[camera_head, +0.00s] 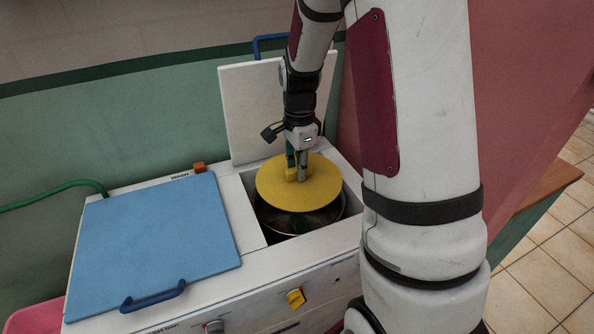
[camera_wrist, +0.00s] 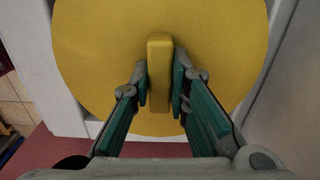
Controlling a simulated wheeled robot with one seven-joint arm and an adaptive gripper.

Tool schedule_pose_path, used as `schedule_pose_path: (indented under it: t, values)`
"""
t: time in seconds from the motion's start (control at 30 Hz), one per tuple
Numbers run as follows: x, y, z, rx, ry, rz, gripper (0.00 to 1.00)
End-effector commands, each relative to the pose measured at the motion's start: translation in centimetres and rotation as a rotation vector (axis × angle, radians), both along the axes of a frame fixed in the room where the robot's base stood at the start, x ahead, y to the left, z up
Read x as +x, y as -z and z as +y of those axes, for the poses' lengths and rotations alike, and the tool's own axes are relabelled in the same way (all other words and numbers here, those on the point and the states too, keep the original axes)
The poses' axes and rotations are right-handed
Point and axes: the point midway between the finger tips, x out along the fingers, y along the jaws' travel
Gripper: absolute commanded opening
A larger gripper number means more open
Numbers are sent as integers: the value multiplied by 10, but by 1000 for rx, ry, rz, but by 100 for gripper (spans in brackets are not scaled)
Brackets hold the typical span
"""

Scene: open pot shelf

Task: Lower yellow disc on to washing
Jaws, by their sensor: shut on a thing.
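The yellow disc (camera_head: 278,192) has a raised yellow grip block in its middle. My gripper (camera_head: 298,170) is shut on that block from above. In the wrist view my gripper (camera_wrist: 160,85) has one finger on each side of the block (camera_wrist: 160,70), and the disc (camera_wrist: 90,50) fills most of the picture. The disc is over the open round drum (camera_head: 325,222) in the right-hand bay of the white unit, covering much of its mouth. A dark gap with something coloured inside shows below the disc's front edge. I cannot tell whether the disc touches the drum's rim.
A white lid (camera_head: 250,105) with a blue handle stands raised behind the bay. A closed blue lid (camera_head: 150,235) covers the left bay. A yellow knob (camera_head: 295,298) is on the unit's front. A green hose (camera_head: 60,192) runs at the left.

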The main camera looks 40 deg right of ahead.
Motion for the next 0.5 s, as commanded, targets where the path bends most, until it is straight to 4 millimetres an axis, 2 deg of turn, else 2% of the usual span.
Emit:
schedule_pose_path:
  t: [0.5]
  values:
    - [1, 35, 1, 0, -2, 1, 0]
